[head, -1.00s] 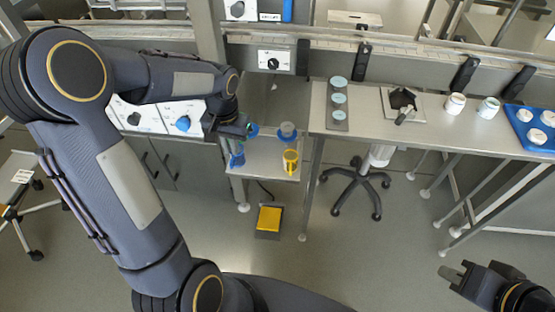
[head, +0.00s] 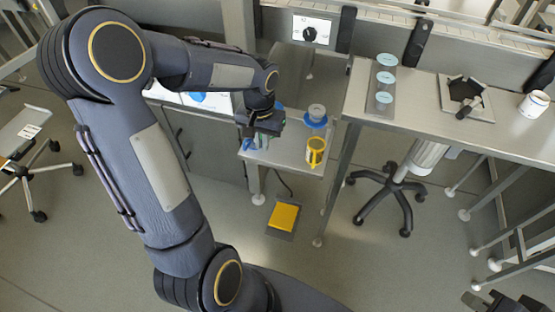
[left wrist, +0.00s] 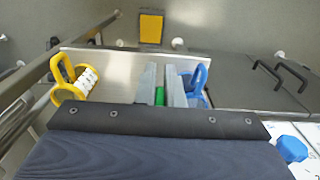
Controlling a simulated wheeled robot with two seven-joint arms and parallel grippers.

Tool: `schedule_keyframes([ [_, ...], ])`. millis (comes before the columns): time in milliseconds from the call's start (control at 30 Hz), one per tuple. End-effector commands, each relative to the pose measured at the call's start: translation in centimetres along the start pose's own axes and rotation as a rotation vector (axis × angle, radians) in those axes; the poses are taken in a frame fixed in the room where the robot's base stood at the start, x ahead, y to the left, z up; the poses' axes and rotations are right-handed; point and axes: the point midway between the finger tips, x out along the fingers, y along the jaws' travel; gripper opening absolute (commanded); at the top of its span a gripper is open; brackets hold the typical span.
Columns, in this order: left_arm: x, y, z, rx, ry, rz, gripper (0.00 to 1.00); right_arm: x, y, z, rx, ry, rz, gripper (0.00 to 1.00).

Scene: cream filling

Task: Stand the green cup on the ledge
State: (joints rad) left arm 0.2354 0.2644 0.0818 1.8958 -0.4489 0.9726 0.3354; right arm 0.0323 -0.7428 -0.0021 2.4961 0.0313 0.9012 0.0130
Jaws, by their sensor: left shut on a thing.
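My left gripper (head: 262,136) is low over a small steel shelf (head: 293,160). In the left wrist view its two grey fingers (left wrist: 165,84) are shut on the green cup (left wrist: 159,96), of which only a small green strip shows. The rest of the cup is hidden by the fingers and wrist. I cannot tell whether it touches the shelf. A blue cup with a handle (left wrist: 200,78) is close beside the right finger. A yellow cup (head: 315,151) stands farther right on the shelf. My right gripper (head: 480,299) is partly cut off at the bottom right; its jaws are unclear.
A blue dish with a clear piece (head: 315,117) is behind the yellow cup. A higher steel table (head: 420,100) to the right carries round lids (head: 385,78), a black item (head: 464,90) and a white jar (head: 533,104). A yellow pedal (head: 284,216) and wheeled stool base (head: 390,188) are below.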

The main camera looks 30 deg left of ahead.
Motion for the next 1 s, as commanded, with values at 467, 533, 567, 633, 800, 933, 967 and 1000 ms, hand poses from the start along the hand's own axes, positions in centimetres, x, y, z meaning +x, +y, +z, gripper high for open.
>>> schedule_keyframes([
  [467,4.9,3.7,-1.0,0.002,-0.003,0.000,0.00,1.3,0.6,0.7,0.000,0.000,0.000,0.00],
  [533,6.1,3.7,-1.0,-0.001,-0.004,0.000,0.00,1.6,0.7,0.8,0.000,0.000,0.000,0.00],
  [567,6.6,3.6,-1.0,-0.001,-0.005,-0.001,0.00,1.7,0.8,0.8,0.000,0.000,0.000,0.00],
  [633,7.5,3.6,-1.0,0.000,-0.004,0.000,0.00,1.8,0.8,0.9,0.000,0.000,0.000,0.00],
  [800,7.7,3.6,-1.0,0.000,-0.001,0.000,0.00,1.8,0.8,0.9,0.000,0.000,0.000,0.00],
  [933,7.8,3.6,-1.0,0.000,-0.001,0.000,0.00,1.8,0.8,0.9,0.000,0.000,0.000,0.00],
  [967,7.9,3.6,-1.0,0.000,-0.001,0.000,0.00,1.9,0.9,1.0,0.000,0.000,0.000,0.00],
  [1000,8.1,3.6,-1.0,0.000,-0.001,0.000,0.00,2.0,0.9,1.0,0.000,0.000,0.000,0.00],
])
